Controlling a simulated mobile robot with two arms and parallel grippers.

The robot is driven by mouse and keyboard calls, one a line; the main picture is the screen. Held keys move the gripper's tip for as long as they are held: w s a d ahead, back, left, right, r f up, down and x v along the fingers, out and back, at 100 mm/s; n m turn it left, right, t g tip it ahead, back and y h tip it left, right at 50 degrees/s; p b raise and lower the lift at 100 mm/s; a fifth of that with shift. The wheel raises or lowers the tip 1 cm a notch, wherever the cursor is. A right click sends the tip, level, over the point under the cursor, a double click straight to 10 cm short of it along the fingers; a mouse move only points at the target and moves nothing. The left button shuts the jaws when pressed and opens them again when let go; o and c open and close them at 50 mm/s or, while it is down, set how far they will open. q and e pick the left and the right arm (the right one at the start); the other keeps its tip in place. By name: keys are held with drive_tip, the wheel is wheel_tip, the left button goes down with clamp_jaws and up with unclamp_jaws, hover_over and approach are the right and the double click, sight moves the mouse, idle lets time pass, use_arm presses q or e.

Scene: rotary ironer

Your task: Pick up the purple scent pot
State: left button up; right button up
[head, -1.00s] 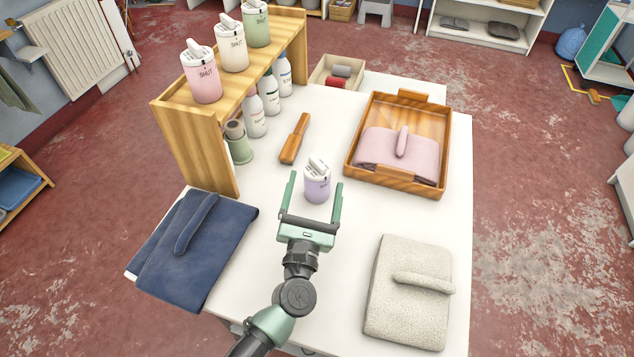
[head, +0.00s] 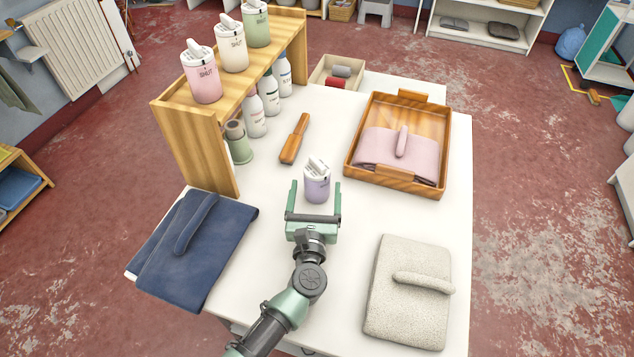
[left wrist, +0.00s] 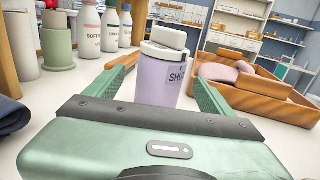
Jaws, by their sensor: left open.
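The purple scent pot (head: 317,184) stands upright on the white table, with a white lid tilted on top. In the left wrist view the pot (left wrist: 160,80) shows part of a label starting "SHU". My left gripper (head: 316,190) is open, low over the table, with one finger on each side of the pot. In the left wrist view the fingers of the gripper (left wrist: 163,88) flank the pot with a gap visible on each side. The pot's lower part is hidden behind the gripper body there. My right gripper is not in view.
A wooden shelf (head: 205,150) with pink, cream and green pots stands at left. A wooden-handled brush (head: 294,140) lies behind the pot. A wooden tray (head: 432,125) with folded pink cloth is at right. Folded navy (head: 215,245) and cream (head: 395,320) cloths flank my arm.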

sight(317, 175)
use_arm(q)
drive_tip(key=w, duration=0.2)
drive_tip(key=shift+w+d, duration=0.15)
drive_tip(key=shift+w, duration=0.15)
drive_tip(key=c, duration=1.5)
drive_tip(key=shift+r, duration=0.6)
wheel_tip(317, 175, up, 2)
drive_tip(key=shift+r, duration=0.1)
drive_tip(key=s, duration=0.6)
drive_tip(key=s+a, duration=0.1)
drive_tip(key=s, duration=1.1)
drive_tip(key=shift+a+r, duration=0.1)
drive_tip(key=shift+a, duration=0.05)
drive_tip(key=w, duration=0.6)
drive_tip(key=w+d, duration=0.1)
drive_tip(key=w, duration=1.1)
drive_tip(key=shift+d+f, duration=0.15)
drive_tip(key=shift+f, duration=0.1)
